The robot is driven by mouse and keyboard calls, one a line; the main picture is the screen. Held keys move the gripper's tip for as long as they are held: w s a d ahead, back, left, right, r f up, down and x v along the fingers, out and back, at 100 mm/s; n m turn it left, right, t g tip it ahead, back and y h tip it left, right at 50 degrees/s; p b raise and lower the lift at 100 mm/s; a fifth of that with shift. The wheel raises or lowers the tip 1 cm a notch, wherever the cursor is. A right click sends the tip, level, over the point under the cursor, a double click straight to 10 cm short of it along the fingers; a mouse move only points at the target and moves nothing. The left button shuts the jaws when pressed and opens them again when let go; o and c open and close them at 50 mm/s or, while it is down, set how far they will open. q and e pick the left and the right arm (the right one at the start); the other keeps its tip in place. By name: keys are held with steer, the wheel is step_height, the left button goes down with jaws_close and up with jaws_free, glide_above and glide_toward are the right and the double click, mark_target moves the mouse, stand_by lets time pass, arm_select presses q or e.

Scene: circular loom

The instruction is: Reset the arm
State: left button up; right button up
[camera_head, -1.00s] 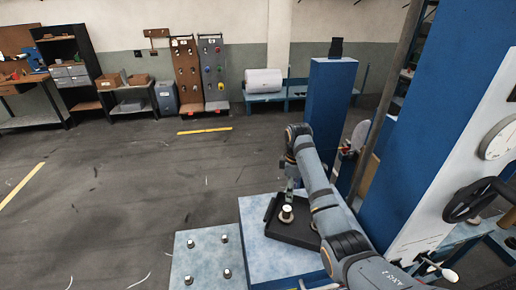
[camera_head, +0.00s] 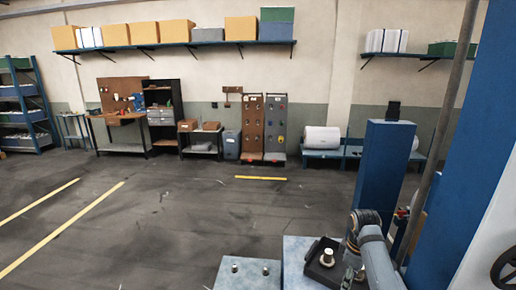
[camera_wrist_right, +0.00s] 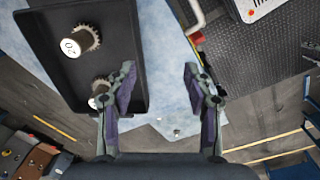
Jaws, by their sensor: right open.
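My right arm (camera_head: 370,245) comes in at the lower right of the head view, over the right side of a black tray (camera_head: 312,272). In the right wrist view my right gripper (camera_wrist_right: 160,88) is open, with nothing between its fingers. Below it in that view are the tray (camera_wrist_right: 60,62) and a pale blue tabletop (camera_wrist_right: 165,50). A white-topped toothed spool (camera_wrist_right: 72,46) stands in the tray. A second spool (camera_wrist_right: 100,92) is partly hidden by the left finger. My left gripper is not in view.
A blue column (camera_head: 385,175) stands just behind my right arm. A pale blue stand with metal pegs (camera_head: 250,269) is left of the tray's table. Shelves, benches and a white roll (camera_head: 322,139) line the far wall. The floor between is clear.

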steer(key=shift+m, duration=0.8)
steer(key=s+f, duration=0.2)
steer(key=f, duration=0.1)
steer(key=s+f, duration=0.1)
steer(key=shift+s+a+f, duration=0.2)
steer(key=shift+a+f, duration=0.05)
steer(key=shift+f, duration=0.15)
steer(key=s+a+f+m+t, duration=0.15)
steer(key=s+m, duration=0.25)
steer(key=s, duration=0.7)
steer(key=s+a+m+t, duration=0.2)
steer(key=s+m, duration=0.1)
steer(key=s, duration=0.9)
step_height(320, 180, down, 35)
steer(key=s+d+g+b, duration=0.2)
steer(key=d+b, duration=0.1)
steer(key=b, duration=0.5)
arm_select(q)
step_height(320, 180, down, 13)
steer(key=b, duration=0.5)
arm_select(e)
steer(key=s+f+m, duration=0.1)
steer(key=s+f, duration=1.7)
steer(key=f, duration=0.3)
steer(key=shift+s+d+g+h, duration=0.25)
steer(key=shift+d+g+h, duration=0.1)
steer(key=shift+d, duration=0.1)
